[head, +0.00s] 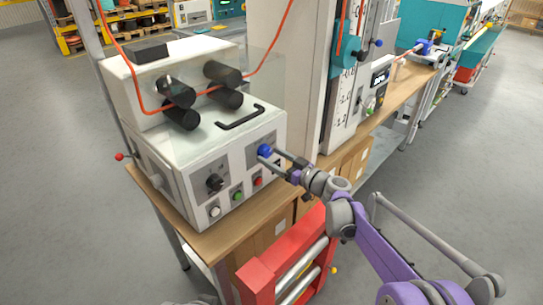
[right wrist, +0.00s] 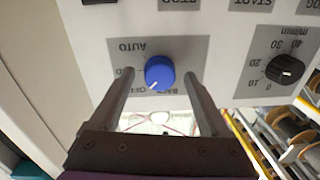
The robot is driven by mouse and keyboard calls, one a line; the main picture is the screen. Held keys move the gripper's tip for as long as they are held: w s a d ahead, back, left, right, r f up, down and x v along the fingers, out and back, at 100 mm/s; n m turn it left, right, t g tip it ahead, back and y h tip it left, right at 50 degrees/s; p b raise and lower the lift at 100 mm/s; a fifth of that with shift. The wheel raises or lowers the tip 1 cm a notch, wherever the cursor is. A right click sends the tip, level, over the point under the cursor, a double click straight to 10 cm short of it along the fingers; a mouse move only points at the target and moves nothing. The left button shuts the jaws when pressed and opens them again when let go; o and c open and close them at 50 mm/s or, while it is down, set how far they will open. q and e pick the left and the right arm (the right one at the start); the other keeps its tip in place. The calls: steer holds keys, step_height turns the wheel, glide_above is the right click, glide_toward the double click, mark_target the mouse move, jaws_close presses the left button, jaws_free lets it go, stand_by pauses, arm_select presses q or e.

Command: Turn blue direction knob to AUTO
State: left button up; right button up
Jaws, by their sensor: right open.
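The blue knob (head: 264,150) is on the front panel of the white machine (head: 190,150). In the right wrist view the blue knob (right wrist: 160,73) sits on a grey label plate, with the lettering upside down. AUTO (right wrist: 130,47) is printed at the knob's upper left. The knob's white mark points to the lower left in that view, away from AUTO. My right gripper (head: 279,160) is open, and it also shows in the right wrist view (right wrist: 159,75). Its fingers lie on either side of the knob, with gaps visible. My left gripper is not in view.
A black speed dial (right wrist: 285,69) is beside the knob plate. White, green (head: 237,195) and red (head: 257,181) buttons sit below on the panel. A black handle (head: 240,117) and rollers with an orange cable are above. A red frame (head: 290,262) stands in front of the wooden bench (head: 205,243).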

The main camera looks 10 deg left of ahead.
steer(key=shift+w+a, duration=0.25)
steer(key=shift+a, duration=0.15)
jaws_close()
